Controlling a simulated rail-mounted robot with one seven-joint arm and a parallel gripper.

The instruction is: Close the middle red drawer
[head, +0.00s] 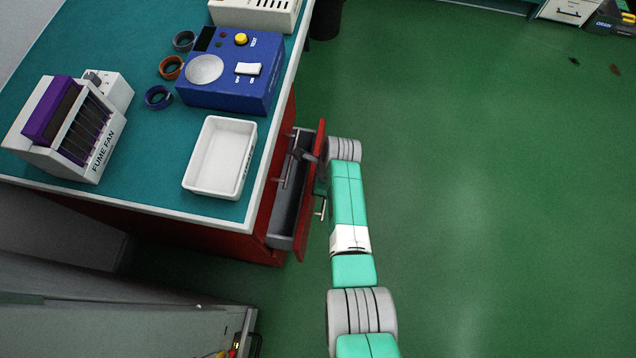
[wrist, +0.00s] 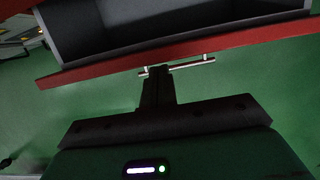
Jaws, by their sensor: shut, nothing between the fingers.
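A red-fronted drawer (head: 311,205) stands pulled out from the right side of the bench, with a grey inside (head: 283,222). I cannot tell from these views whether it is the middle one. Its bar handle (head: 323,209) is on the outer face, and the handle also shows in the wrist view (wrist: 192,66). My gripper (wrist: 158,70) is shut and empty, with its tips at the left part of the handle in the wrist view. I cannot tell whether they touch it. In the head view the gripper is mostly hidden between the drawer front and my arm.
The teal-topped bench (head: 150,199) carries a white tray (head: 245,181), a blue device (head: 225,93), cable rings and a fume fan box (head: 72,160). A grey cabinet (head: 110,325) stands at lower left. The green floor (head: 480,200) to the right is mostly clear.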

